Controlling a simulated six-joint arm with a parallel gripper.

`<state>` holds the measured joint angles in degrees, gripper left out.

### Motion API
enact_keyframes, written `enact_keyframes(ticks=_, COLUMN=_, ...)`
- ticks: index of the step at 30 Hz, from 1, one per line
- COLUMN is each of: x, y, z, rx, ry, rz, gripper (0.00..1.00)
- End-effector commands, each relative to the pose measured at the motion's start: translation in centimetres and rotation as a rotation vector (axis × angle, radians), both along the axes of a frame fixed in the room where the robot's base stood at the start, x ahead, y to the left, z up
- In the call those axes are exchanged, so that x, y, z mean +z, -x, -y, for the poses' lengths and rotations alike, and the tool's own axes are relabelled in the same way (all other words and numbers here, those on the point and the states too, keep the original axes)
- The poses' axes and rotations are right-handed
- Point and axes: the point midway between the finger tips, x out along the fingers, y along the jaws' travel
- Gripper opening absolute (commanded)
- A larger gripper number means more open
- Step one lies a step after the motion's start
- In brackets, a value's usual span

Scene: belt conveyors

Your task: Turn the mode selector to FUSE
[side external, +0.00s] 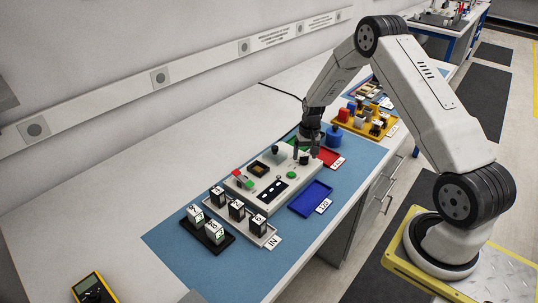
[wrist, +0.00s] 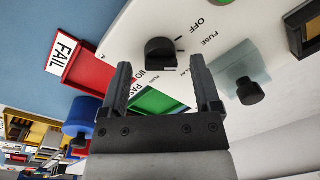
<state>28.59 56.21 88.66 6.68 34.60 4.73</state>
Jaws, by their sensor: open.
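The mode selector is a round black knob (wrist: 160,52) on the white test panel (wrist: 130,30). OFF and FUSE are printed to its right in the wrist view, with other labels partly hidden. I cannot tell clearly which mark it points at. My gripper (wrist: 159,72) is open and empty, its two dark fingers apart on either side of the knob's near side in the picture. I see no contact with it. In the side external view my gripper (side external: 306,150) is low over the far right end of the white panel (side external: 245,198), and the knob is hard to make out there.
A black-knobbed lever with a translucent plate (wrist: 242,72) stands right of my fingers. A red FAIL tray (wrist: 90,62) and green tray (wrist: 158,103) lie beside the panel. A blue tray (side external: 309,198) and racks of cube-like relays (side external: 238,212) lie near the panel.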

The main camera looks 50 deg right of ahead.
Motion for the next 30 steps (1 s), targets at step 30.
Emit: enact_keyframes(ticks=30, x=6.6, y=0.4, z=0.4, rx=-0.001, ry=0.001, rz=-0.001, gripper=0.81)
